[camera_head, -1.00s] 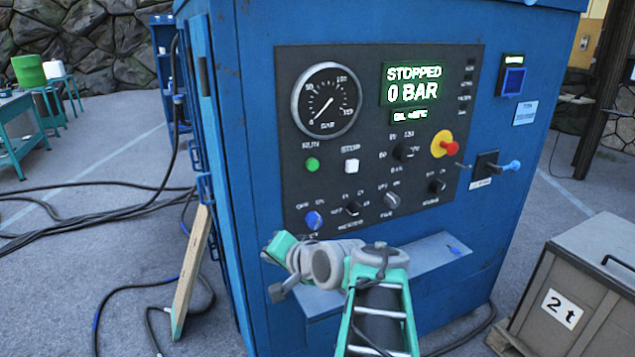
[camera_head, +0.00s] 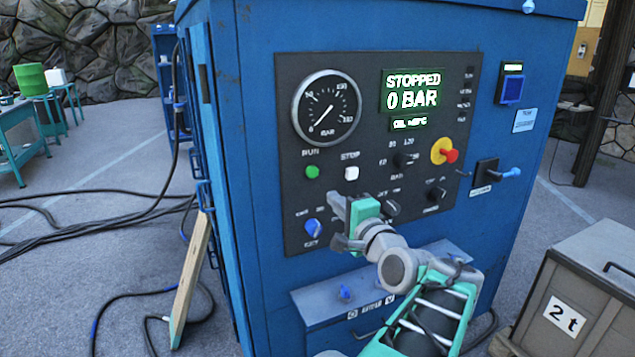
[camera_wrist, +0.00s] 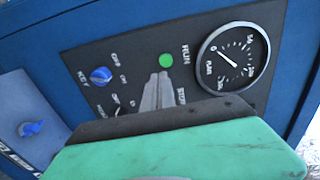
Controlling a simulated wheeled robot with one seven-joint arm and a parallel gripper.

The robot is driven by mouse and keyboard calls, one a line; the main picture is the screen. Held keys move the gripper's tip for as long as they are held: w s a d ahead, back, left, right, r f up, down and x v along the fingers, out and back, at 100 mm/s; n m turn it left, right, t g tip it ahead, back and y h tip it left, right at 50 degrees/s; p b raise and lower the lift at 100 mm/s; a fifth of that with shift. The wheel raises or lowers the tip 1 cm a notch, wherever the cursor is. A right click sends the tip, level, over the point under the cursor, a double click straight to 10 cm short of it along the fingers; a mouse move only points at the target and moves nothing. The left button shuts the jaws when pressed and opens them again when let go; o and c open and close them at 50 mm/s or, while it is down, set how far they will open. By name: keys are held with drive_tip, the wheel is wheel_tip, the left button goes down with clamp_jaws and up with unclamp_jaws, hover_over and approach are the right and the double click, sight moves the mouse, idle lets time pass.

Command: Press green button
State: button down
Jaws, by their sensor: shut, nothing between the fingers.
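The green button (camera_head: 312,171) sits under the label RUN on the dark control panel (camera_head: 300,90), left of the white STOP button (camera_head: 351,173). It also shows in the wrist view (camera_wrist: 166,60), just beyond my fingertips. My gripper (camera_head: 337,205) is shut and empty, below and to the right of the green button, and appears apart from it. The display (camera_head: 412,90) reads STOPPED, 0 BAR.
A blue key switch (camera_head: 313,228) and several knobs lie low on the panel. A red emergency button (camera_head: 449,155) is at its right. A shelf (camera_head: 320,305) juts out below the panel. A wooden plank (camera_head: 190,275) leans at the cabinet's left; a crate (camera_head: 590,270) stands right.

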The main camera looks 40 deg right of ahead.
sight(312, 177)
drive_tip(key=p+x, duration=0.1)
drive_tip(key=x, duration=0.9)
drive_tip(key=shift+p, duration=0.4)
drive_tip(key=shift+w+d, duration=0.1)
drive_tip(key=shift+w, duration=0.3)
drive_tip(key=shift+w+r, duration=0.1)
drive_tip(key=shift+w, duration=0.05)
drive_tip(key=shift+r, duration=0.25)
drive_tip(key=shift+s+f+b, duration=0.15)
drive_tip(key=shift+s+b, duration=0.1)
drive_tip(key=shift+b, duration=0.05)
drive_tip(key=b+v, duration=0.2)
drive_tip(key=v, duration=1.1)
drive_tip(key=shift+s, duration=0.3)
drive_tip(key=shift+f, duration=0.15)
